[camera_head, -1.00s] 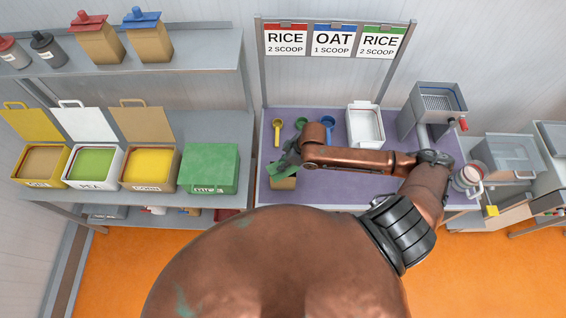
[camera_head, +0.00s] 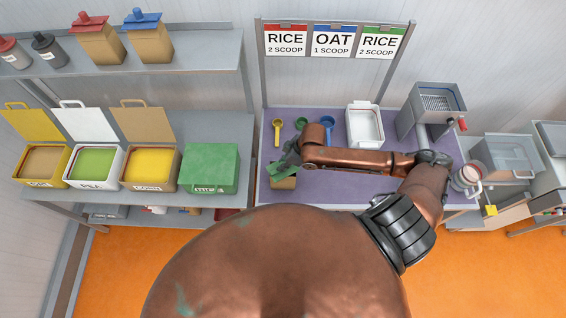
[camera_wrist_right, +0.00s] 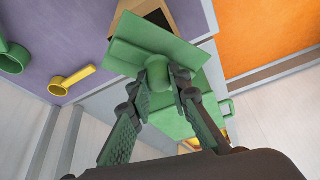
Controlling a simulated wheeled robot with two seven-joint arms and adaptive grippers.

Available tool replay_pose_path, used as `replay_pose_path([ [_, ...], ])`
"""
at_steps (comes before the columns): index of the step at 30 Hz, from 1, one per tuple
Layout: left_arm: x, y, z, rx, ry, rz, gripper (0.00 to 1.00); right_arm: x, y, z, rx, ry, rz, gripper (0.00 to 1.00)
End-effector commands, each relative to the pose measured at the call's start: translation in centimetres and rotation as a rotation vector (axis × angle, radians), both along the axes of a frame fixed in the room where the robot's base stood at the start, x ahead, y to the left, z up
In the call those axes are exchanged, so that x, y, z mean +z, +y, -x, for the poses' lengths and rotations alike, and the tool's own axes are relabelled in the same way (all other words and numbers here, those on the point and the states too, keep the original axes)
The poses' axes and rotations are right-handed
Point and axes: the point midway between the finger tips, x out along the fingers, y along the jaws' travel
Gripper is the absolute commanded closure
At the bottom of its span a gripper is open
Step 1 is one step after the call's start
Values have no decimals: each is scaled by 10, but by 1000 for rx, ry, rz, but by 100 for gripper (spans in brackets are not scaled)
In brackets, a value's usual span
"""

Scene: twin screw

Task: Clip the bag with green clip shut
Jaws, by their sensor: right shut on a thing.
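My right gripper (camera_head: 287,160) reaches over the left part of the purple mat. It is shut on the green clip (camera_head: 280,171), also in the right wrist view (camera_wrist_right: 150,45), where the fingers (camera_wrist_right: 164,75) pinch its rounded handle. The brown bag (camera_head: 283,184) stands on the mat directly under the clip. The wrist view shows part of the bag (camera_wrist_right: 183,14) beyond the clip, with a dark opening beside the clip's edge. The clip covers much of the bag, so I cannot tell whether it grips the bag's top. My left gripper is out of view.
Yellow (camera_head: 277,130), green (camera_head: 301,123) and blue (camera_head: 327,122) scoops lie behind my right arm. A white tray (camera_head: 365,112) is farther right. A closed green box (camera_head: 210,168) stands left of the mat, beside open grain boxes. Bags with red (camera_head: 98,42) and blue (camera_head: 149,38) clips stand on the upper shelf.

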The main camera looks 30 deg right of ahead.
Motion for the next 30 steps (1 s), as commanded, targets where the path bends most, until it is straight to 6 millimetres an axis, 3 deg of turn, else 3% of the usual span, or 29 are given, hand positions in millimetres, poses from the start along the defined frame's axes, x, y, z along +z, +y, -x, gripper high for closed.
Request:
replay_pose_path([
  [30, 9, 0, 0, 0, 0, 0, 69, 0, 0, 0, -1, 1, 0, 100],
])
